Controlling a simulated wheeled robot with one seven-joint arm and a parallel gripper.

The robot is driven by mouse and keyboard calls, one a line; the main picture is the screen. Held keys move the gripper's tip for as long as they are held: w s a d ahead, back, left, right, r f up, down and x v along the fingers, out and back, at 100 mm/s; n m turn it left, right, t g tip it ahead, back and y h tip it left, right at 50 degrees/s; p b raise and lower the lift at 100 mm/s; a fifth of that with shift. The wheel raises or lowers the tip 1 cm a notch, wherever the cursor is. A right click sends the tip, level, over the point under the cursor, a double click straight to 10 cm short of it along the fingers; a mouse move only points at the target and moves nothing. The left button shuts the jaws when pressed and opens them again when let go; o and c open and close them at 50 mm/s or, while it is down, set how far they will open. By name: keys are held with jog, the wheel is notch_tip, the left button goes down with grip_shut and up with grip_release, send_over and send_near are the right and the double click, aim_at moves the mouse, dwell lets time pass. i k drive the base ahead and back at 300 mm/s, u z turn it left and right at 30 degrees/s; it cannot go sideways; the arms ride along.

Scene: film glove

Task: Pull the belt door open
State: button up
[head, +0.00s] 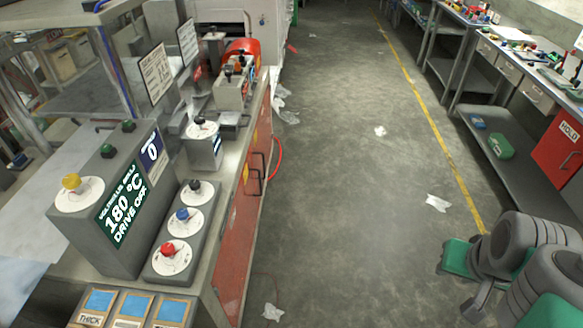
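Red door panels (236,245) line the side of the left bench, below its top, facing the aisle. Dark handles (259,166) stand out from them around the middle of the bench side. The panels look flush and shut, seen at a steep angle. No readable label tells which of them is the belt door. Grey and green parts of my arm fill the lower right corner, well across the aisle from the panels. My gripper's fingertips do not show.
A control box (112,205) with knobs and a "180 °C" display stands on the left bench. A red hose (277,160) bulges into the aisle. The grey floor (340,200) is mostly clear, with scraps. At right are a workbench and a red "HOLD" cabinet (556,152).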

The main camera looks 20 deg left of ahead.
aim_at(228, 282)
jog(key=i, duration=0.85)
jog(key=u, duration=1.05)
jog(key=i, duration=0.65)
jog(key=u, duration=0.75)
